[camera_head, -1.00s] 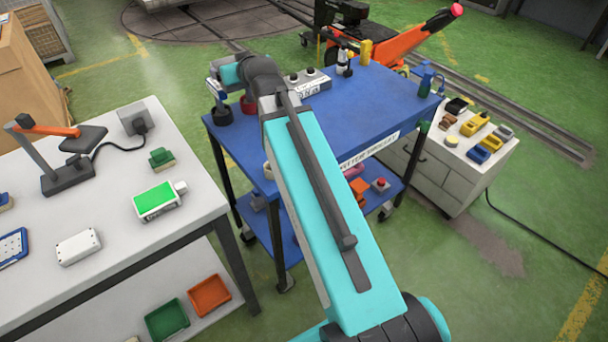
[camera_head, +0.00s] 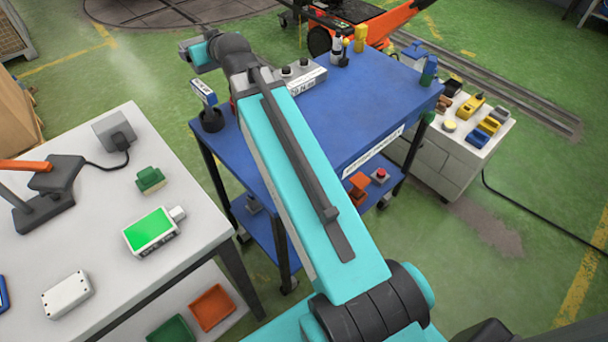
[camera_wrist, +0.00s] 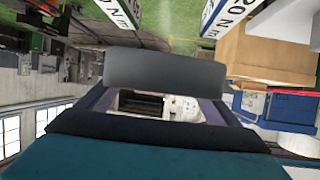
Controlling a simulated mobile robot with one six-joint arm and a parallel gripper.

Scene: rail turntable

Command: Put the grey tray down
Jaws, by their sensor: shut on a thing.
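In the head view my arm reaches away over the left part of the blue trolley (camera_head: 365,110). My wrist end is beyond its far left corner, and my fingertips are hidden there. In the wrist view a plain dark grey panel (camera_wrist: 165,72) lies across the middle, in front of my gripper. It appears to be the grey tray, held at my gripper, with only part of it showing. How the fingers grip it is not clear. No other grey tray can be made out in the head view.
A grey knobbed box (camera_head: 303,76) and a sign stand (camera_head: 207,105) occupy the trolley top; its centre and right are largely bare. The white bench (camera_head: 95,215) at left holds a green-screen device (camera_head: 150,232). A low cabinet (camera_head: 440,160) stands at right.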

